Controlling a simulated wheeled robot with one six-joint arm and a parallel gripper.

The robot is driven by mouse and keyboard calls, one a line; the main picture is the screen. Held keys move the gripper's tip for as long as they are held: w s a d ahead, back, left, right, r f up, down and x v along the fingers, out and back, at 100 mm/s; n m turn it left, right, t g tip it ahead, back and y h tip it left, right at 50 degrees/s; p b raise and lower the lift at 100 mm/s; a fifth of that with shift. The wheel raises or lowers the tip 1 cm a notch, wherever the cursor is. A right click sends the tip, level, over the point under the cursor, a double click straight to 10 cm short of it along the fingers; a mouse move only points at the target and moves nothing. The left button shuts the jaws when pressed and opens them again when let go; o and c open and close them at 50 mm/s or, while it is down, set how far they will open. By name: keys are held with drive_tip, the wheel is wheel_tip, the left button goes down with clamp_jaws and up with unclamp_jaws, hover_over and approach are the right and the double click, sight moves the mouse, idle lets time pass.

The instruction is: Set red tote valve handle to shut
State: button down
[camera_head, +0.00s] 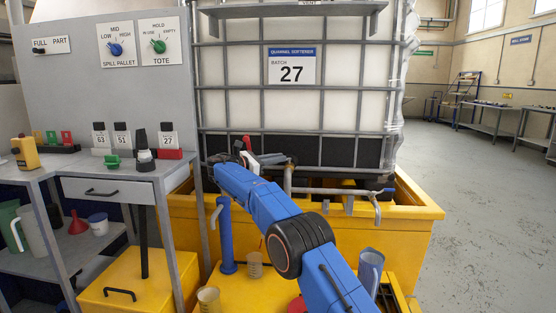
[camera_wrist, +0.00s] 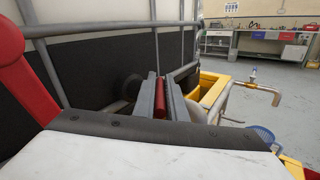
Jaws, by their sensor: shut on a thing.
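The tote (camera_head: 300,90) is a large white container in a grey wire cage, with a plate reading batch 27. My gripper (camera_head: 284,160) is in front of its dark lower part. In the wrist view, the two grey fingers of my gripper (camera_wrist: 160,93) are closed around the red valve handle (camera_wrist: 160,103), a narrow bar between them. The handle cannot be made out in the head view, and the valve body is mostly hidden behind my gripper. I cannot tell the handle's angle relative to its pipe.
The yellow spill pallet (camera_head: 420,212) is under the tote. A metal pipe with a blue-handled tap (camera_head: 375,195) runs right of my gripper, also seen in the wrist view (camera_wrist: 262,90). A workbench (camera_head: 125,190) with small items stands left. The floor at right is clear.

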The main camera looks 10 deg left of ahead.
drive_tip(key=shift+d, duration=0.1)
drive_tip(key=c, duration=1.8)
unclamp_jaws()
drive_tip(key=v, duration=0.7)
drive_tip(key=shift+s+a, duration=0.15)
drive_tip(key=shift+a, duration=0.05)
drive_tip(key=shift+c, duration=0.6)
